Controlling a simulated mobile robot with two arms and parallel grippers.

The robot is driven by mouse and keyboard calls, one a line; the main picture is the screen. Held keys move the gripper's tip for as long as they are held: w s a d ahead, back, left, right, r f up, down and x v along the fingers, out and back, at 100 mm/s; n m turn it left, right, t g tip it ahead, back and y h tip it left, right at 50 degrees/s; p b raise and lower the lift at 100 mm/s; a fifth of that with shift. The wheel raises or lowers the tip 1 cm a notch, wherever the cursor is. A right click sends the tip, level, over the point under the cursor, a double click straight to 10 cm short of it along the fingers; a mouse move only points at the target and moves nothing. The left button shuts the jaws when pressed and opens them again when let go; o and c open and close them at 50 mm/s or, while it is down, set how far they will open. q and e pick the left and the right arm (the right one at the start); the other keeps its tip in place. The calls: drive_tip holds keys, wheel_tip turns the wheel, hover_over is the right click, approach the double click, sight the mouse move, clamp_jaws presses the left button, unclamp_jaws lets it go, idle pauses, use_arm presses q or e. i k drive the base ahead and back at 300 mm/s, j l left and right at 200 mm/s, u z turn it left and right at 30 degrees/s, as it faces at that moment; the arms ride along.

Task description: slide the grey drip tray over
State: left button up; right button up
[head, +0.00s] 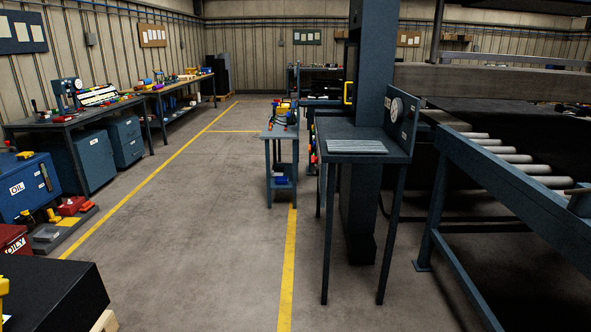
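No part of my left or right gripper shows in the head view. A small grey tray-like piece (46,234) lies on a low dark platform (78,233) on the floor at the left, beside a red tray (71,205). A flat, ribbed light-grey panel (356,147) lies on top of a dark blue stand (362,157) right of centre. I cannot tell for sure which of these is the grey drip tray. Nothing is seen touching either one.
A blue oil cabinet (27,188) and a red oily-waste bin (13,241) stand at the left. A black block (52,293) fills the near left corner. A roller conveyor (510,190) is at the right. A small cart (280,133) stands mid-floor. The aisle floor (190,220) is clear.

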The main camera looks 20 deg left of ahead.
sight(47, 235)
drive_tip(key=i+j+u, duration=0.1)
drive_tip(key=i+u, duration=0.15)
drive_tip(key=i, duration=0.4)
drive_tip(key=i+u, duration=0.25)
drive_tip(key=i, duration=0.45)
drive_tip(key=i+l+u, duration=0.2)
drive_tip(key=i, duration=0.45)
drive_tip(key=i+j+u, duration=0.4)
drive_tip(key=i, duration=0.25)
drive_tip(key=i+u, duration=0.35)
drive_tip(key=i, duration=0.3)
drive_tip(key=i+u, duration=0.4)
drive_tip(key=i, duration=0.3)
drive_tip(key=i+l+u, duration=0.35)
drive_tip(key=i, duration=0.3)
drive_tip(key=i+u, duration=0.25)
drive_tip(key=i, duration=0.3)
drive_tip(key=i+u, duration=0.3)
drive_tip(key=i, duration=0.2)
drive_tip(key=i+l+u, duration=0.25)
drive_tip(key=i, duration=0.3)
drive_tip(key=i+j+z, duration=0.1)
drive_tip(key=z, duration=0.3)
drive_tip(key=i+j+z, duration=0.15)
drive_tip(key=z, duration=0.25)
drive_tip(key=i+j+z, duration=0.15)
drive_tip(key=z, duration=0.3)
